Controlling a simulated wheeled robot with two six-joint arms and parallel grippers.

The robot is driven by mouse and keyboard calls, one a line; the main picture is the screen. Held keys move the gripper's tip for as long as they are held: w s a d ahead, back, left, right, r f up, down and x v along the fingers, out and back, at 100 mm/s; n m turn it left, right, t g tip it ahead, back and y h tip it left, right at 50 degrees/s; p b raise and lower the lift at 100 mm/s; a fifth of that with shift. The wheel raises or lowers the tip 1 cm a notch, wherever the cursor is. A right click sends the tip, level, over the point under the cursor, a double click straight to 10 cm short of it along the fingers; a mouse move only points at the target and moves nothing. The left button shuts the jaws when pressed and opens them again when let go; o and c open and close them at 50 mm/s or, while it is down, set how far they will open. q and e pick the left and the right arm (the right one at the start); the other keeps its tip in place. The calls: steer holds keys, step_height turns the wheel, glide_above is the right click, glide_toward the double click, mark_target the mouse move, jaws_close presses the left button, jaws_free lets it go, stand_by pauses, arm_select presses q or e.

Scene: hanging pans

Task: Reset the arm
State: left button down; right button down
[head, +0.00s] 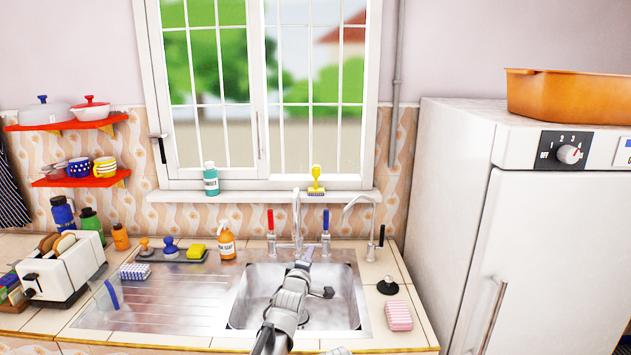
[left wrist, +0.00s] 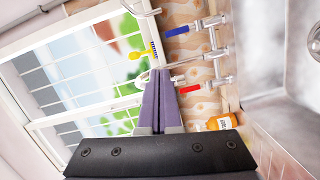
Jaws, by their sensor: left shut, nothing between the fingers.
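My left arm (head: 285,312) reaches up from the bottom of the head view over the sink. My left gripper (head: 305,256) is over the sink, in front of the tap as seen from the head. In the left wrist view its two purple-grey fingers (left wrist: 159,100) lie together, with nothing held between them. My right gripper is not in view.
The sink (head: 345,290) and steel drainer (head: 165,300) lie below. The tap (head: 297,215) has red (head: 271,222) and blue (head: 326,222) handles. A soap bottle (head: 226,242), toaster (head: 65,265) and pink sponge (head: 398,315) stand around. A white fridge (head: 530,220) is right.

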arm_select(q)
steer(key=s+f+m+g+y, duration=0.2)
steer(key=s+f+m+g, duration=0.7)
steer(key=s+f, duration=0.8)
steer(key=s+a+f+m+g+y, duration=0.1)
steer(key=s+m+g, duration=0.1)
steer(key=s, duration=0.5)
steer(key=s+a+f+m+g, duration=0.2)
steer(key=s+m+g, duration=0.1)
steer(key=s, duration=0.4)
steer(key=s+a+f+m+g+y+b, duration=0.1)
steer(key=s+f+m+g, duration=0.1)
steer(key=s, duration=0.5)
steer(key=shift+s+a+m+g+y, duration=0.2)
steer(key=shift+m+g+y, duration=0.1)
steer(key=shift+m+g, duration=0.4)
